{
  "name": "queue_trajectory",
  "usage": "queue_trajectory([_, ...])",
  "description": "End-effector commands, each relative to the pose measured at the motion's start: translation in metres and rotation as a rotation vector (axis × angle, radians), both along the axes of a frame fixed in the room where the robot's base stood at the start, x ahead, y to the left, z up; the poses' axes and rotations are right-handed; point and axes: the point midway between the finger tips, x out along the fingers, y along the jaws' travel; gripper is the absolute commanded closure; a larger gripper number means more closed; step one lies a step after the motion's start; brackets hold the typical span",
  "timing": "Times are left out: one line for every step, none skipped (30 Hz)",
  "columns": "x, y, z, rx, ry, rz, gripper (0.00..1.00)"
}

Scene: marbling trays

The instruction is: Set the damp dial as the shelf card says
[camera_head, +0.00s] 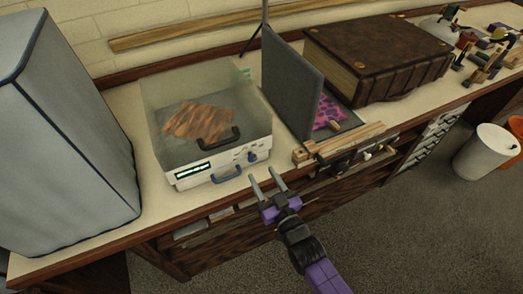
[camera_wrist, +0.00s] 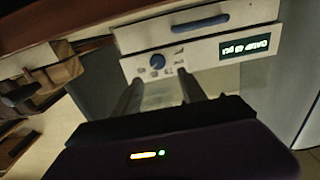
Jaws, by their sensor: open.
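A white box with a clear cover (camera_head: 180,110) stands on the bench, a brown patterned sheet (camera_head: 198,122) inside. Its front has a small blue dial (camera_head: 252,157), a lit display (camera_head: 193,169) and a blue handle (camera_head: 227,175). The dial (camera_wrist: 157,61) also shows in the wrist view, which is upside down; its pointer setting and the display text (camera_wrist: 245,46) are too small or blurred to read. My gripper (camera_head: 262,175) is open and empty, just in front of the dial. In the wrist view its fingertips (camera_wrist: 160,78) appear apart from the dial. No shelf card is readable.
A grey fabric-covered block (camera_head: 60,130) stands at the left. An upright grey panel (camera_head: 291,88) and a large brown book (camera_head: 375,55) stand right of the box. A wooden rail (camera_head: 345,140) lies along the bench edge. A white bin (camera_head: 485,152) stands on the floor.

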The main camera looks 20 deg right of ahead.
Motion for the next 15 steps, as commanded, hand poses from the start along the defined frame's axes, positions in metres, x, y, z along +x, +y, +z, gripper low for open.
queue_trajectory([-0.003,0.000,-0.010,-0.001,0.016,0.000,0.51])
queue_trajectory([-0.003,0.000,-0.012,-0.001,0.019,0.000,0.51])
queue_trajectory([-0.001,0.000,-0.013,-0.002,0.019,-0.001,0.51])
queue_trajectory([0.001,0.000,-0.011,-0.003,0.015,-0.001,0.51])
queue_trajectory([0.004,0.000,-0.011,-0.004,0.014,-0.001,0.51])
queue_trajectory([0.009,0.000,-0.010,-0.004,0.013,-0.001,0.51])
queue_trajectory([0.013,0.000,-0.010,-0.004,0.013,-0.001,0.51])
queue_trajectory([0.017,0.000,-0.010,-0.004,0.013,-0.001,0.51])
queue_trajectory([0.023,0.000,-0.009,-0.004,0.013,-0.001,0.51])
queue_trajectory([0.028,-0.001,-0.009,-0.004,0.013,-0.001,0.51])
queue_trajectory([0.033,-0.001,-0.009,-0.004,0.013,-0.001,0.51])
queue_trajectory([0.038,-0.001,-0.010,-0.004,0.013,-0.001,0.51])
queue_trajectory([0.043,-0.001,-0.009,-0.004,0.012,-0.001,0.51])
queue_trajectory([0.047,-0.001,-0.009,-0.004,0.012,-0.001,0.51])
queue_trajectory([0.052,0.000,-0.009,-0.004,0.013,-0.001,0.51])
